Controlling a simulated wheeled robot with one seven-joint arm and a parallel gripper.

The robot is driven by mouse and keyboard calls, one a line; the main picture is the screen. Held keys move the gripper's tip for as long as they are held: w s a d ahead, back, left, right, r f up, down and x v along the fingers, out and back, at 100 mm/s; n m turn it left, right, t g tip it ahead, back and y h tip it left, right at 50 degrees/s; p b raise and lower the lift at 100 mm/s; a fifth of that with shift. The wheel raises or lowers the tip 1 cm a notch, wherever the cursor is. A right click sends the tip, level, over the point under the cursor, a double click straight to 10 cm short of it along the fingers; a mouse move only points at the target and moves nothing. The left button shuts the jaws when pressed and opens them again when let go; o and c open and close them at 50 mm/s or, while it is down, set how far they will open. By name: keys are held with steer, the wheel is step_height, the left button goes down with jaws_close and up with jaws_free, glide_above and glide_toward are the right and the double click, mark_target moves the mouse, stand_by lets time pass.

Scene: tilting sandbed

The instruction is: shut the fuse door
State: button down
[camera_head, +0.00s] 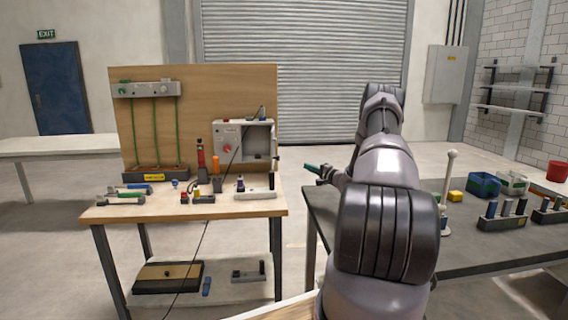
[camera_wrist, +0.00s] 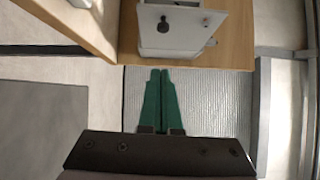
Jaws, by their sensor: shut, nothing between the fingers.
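The grey-white fuse box (camera_head: 243,128) is mounted low at the right of the upright wooden board. It has a red knob (camera_head: 227,149) on its left part and a paler recessed area on its right. I cannot make out clearly which part is the fuse door or how far it stands open. In the wrist view a white box face (camera_wrist: 185,14) with a black knob (camera_wrist: 165,25) lies at the top, beyond my fingertips. My gripper (camera_head: 312,167) is right of the fuse box, apart from it. Its green fingers (camera_wrist: 158,72) are together and empty.
The wooden workbench (camera_head: 150,212) holds green-handled tools, a red-and-black tool, and small blocks below the board. A thin dark cable hangs across the fuse box and bench front. A dark table (camera_head: 480,245) with bins and holders stands right. Floor shows between the benches.

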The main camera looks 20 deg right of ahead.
steer(key=s+a+x, duration=0.1)
steer(key=a+x, duration=0.2)
steer(key=x, duration=0.9)
steer(key=shift+w, duration=0.4)
steer(key=shift+r, duration=0.1)
steer(key=shift+a, duration=0.2)
